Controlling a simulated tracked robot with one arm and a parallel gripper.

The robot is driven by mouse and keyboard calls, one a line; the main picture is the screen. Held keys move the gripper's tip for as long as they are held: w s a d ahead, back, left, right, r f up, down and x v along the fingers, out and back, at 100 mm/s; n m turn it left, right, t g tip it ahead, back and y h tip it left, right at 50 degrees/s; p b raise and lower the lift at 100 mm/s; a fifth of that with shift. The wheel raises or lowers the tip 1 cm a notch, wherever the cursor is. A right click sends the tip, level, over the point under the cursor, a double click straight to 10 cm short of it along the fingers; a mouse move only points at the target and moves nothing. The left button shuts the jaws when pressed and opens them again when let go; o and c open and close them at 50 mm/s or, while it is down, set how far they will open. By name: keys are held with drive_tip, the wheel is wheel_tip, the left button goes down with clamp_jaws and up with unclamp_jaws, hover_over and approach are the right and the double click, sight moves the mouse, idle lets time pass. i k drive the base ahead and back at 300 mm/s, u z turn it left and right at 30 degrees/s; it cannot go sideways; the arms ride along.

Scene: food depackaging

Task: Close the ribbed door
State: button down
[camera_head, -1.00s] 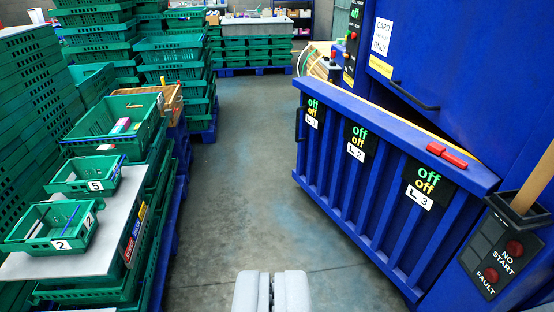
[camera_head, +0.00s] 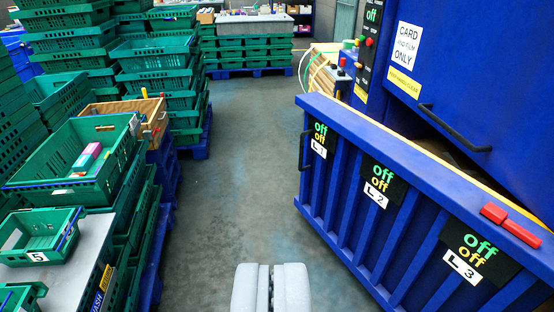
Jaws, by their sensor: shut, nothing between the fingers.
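The ribbed door (camera_head: 345,215) is blue with vertical ribs and labels L1, L2 and L3. It stands ajar on the right, its far end swung out from the blue machine (camera_head: 470,70), with a wedge-shaped gap behind its top edge. A dark handle (camera_head: 304,150) sits at its far end. A red latch-like piece (camera_head: 510,226) lies on its top edge at the near right. My gripper (camera_head: 270,270) is at the bottom middle, shut and empty, over the floor to the left of the door and apart from it.
Green crates (camera_head: 80,160) stand in stacks along the left, some on blue pallets. More crates (camera_head: 250,45) stand across the far end. The grey floor (camera_head: 235,180) between the stacks and the door is clear. Another dark handle (camera_head: 455,128) is on the machine.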

sight(396, 253)
drive_tip(key=z, duration=0.05)
drive_tip(key=i, duration=3.05)
drive_tip(key=z, duration=0.25)
